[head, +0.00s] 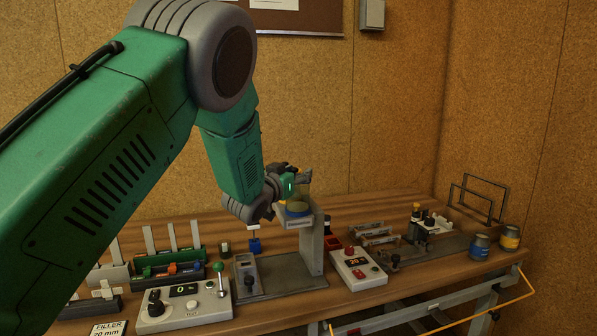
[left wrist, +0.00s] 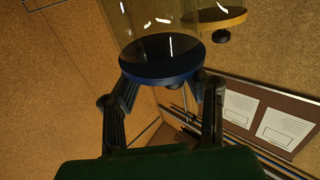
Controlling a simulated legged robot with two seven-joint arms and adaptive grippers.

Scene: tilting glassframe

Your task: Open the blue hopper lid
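The blue hopper lid (left wrist: 160,58) is a dark round disc with a blue rim, seen close in the left wrist view at the end of a clear hopper. My left gripper (left wrist: 165,88) has its two fingers spread apart, one toward each side of the blue lid. I cannot tell if the fingertips touch it. No knob on the blue lid shows clearly. A yellow lid (left wrist: 218,18) with a dark knob is beside it. In the head view my left gripper (head: 290,182) is at the top of the filler stand (head: 313,248), partly hiding the hoppers. My right gripper is out of view.
A wall stands close behind.

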